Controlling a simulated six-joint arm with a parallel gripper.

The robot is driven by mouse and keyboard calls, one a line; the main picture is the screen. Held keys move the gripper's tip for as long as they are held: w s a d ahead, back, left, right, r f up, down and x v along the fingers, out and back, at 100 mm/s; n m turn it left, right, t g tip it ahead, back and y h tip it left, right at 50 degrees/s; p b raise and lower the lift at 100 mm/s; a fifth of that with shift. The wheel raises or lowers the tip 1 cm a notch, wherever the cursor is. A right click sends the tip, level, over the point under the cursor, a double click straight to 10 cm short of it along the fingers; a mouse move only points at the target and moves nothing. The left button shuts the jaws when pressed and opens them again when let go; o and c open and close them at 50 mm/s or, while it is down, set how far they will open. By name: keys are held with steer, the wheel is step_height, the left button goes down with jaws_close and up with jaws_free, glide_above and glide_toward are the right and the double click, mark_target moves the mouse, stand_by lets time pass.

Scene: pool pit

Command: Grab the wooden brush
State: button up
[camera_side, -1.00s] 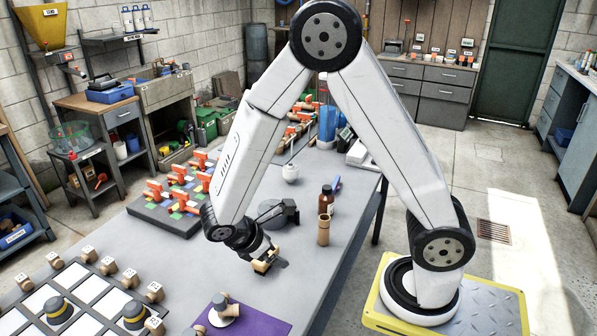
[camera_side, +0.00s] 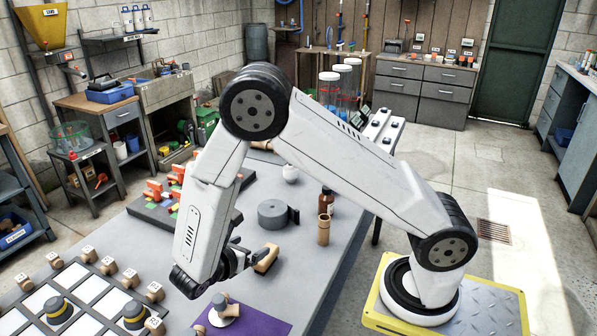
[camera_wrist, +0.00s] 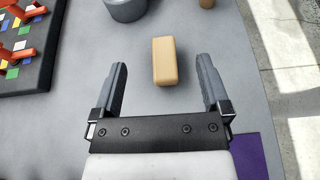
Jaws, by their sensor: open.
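The wooden brush is a tan, rounded block (camera_side: 266,259) lying on the grey table; bristles are not visible. In the wrist view the brush (camera_wrist: 164,60) lies lengthwise between the two fingertips in the picture, with a gap on both sides. My gripper (camera_wrist: 163,64) is open and empty, its grey fingers spread left and right of the brush. In the side view my gripper (camera_side: 258,254) is low over the table at the brush, and a dark finger partly overlaps it. How far the fingertips are above the tabletop is hard to tell.
A purple mat (camera_side: 262,321) with a knobbed item lies in front. A board with red clamps (camera_side: 160,213) is at the left.

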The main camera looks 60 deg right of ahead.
mark_target(266, 259)
steer(key=shift+f, duration=2.55)
steer(key=shift+d+f, duration=0.1)
steer(key=shift+f, duration=0.35)
steer(key=shift+x, duration=2.4)
jaws_close()
steer(key=shift+r, duration=0.1)
